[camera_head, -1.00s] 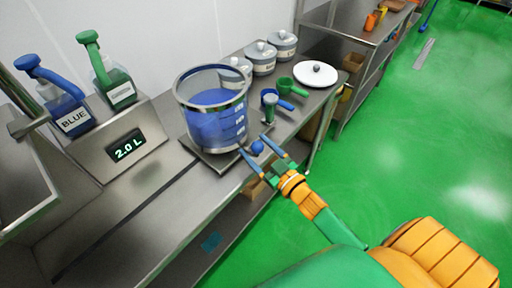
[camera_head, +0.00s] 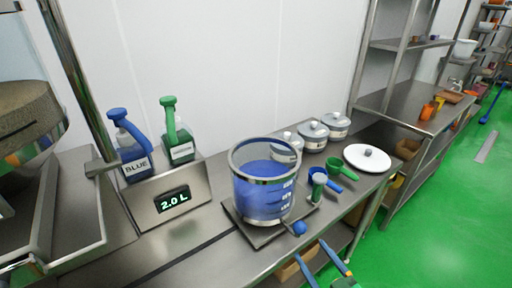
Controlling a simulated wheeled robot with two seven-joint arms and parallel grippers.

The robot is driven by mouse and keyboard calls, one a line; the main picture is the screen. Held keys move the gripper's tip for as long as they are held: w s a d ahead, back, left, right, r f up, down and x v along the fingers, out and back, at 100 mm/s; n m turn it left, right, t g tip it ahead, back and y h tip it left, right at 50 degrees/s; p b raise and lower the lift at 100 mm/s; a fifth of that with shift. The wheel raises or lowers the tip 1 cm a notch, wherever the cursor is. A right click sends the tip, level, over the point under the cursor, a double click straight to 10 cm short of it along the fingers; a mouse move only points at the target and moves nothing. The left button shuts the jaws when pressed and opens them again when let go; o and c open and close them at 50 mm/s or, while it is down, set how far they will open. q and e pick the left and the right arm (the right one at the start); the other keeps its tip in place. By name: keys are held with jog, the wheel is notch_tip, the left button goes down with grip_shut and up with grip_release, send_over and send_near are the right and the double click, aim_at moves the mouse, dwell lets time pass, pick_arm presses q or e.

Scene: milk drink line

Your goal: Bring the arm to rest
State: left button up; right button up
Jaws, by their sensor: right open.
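My right gripper (camera_head: 322,262) is at the bottom edge of the head view, its two blue fingers apart and nothing between them. It is in front of the steel bench's front edge, below the blue ball (camera_head: 299,228). The rest of my right arm is almost all out of the picture. My left gripper is not in view. A clear vessel (camera_head: 263,200) of blue liquid stands on a square plate on the bench, apart from the gripper. The display (camera_head: 173,200) reads 2.0 L.
Blue (camera_head: 134,163) and green (camera_head: 181,148) pump bottles stand behind the display. Lidded pots (camera_head: 314,138), a white lid (camera_head: 367,158), and green (camera_head: 340,166) and blue (camera_head: 345,174) scoops are on the bench's right. Steel shelving (camera_head: 405,105) stands farther right.

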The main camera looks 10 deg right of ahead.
jog(key=s+f+m+g+h, duration=0.1)
jog(key=s+f+g, duration=0.35)
jog(key=f, duration=0.75)
jog(key=s+f+m+g+h, duration=0.1)
jog(key=s+f+g, duration=0.35)
jog(key=f, duration=0.65)
jog(key=s+a+f+g, duration=0.1)
jog(key=s+f+g, duration=0.2)
jog(key=s, duration=0.7)
jog(key=s+a+f+g, duration=0.2)
jog(key=s+f+g, duration=0.2)
jog(key=s+f, duration=0.4)
jog(key=shift+s+h, duration=0.3)
jog(key=shift+s, duration=0.7)
jog(key=shift+f, duration=0.1)
